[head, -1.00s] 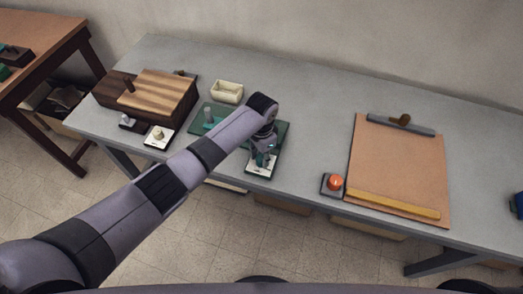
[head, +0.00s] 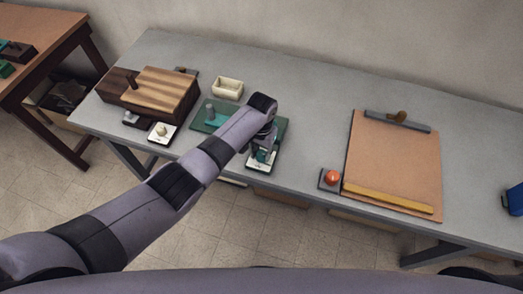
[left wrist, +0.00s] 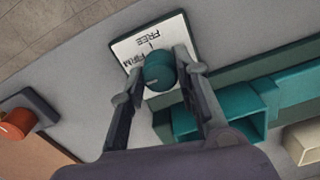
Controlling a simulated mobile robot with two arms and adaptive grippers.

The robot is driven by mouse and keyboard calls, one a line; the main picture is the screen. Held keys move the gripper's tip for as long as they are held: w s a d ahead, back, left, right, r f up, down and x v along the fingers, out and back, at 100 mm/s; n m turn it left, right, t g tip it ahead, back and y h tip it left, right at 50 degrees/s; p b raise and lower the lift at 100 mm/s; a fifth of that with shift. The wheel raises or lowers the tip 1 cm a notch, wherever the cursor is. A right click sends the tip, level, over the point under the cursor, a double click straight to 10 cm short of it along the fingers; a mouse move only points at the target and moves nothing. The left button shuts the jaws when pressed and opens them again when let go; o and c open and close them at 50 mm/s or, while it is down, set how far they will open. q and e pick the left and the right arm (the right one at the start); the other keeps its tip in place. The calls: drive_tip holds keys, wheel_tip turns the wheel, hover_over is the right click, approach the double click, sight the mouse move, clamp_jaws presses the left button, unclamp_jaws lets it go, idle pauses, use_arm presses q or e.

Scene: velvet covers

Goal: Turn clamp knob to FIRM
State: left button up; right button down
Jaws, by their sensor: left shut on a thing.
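The clamp knob (left wrist: 159,72) is a round teal knob on a white plate (left wrist: 130,48) with the words FREE and FIRM, seen upside down in the left wrist view. My left gripper (left wrist: 160,80) has one finger on each side of the knob and is shut on it. I cannot tell for sure which word the knob points at. In the head view my left gripper (head: 262,155) reaches down over the white plate (head: 260,166) at the front of the green fixture (head: 284,130), and the knob is mostly hidden there. My right gripper is not in view.
On the grey bench (head: 320,120) stand a striped wooden box (head: 165,88), a cream tray (head: 227,87), a white plate with a cream knob (head: 162,133), an orange button (head: 332,176) and a brown board (head: 395,160). Bare bench lies between fixture and board.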

sight(261, 153)
use_arm(q)
drive_tip(key=o, duration=1.2)
wheel_tip(261, 153, up, 12)
idle(0.5)
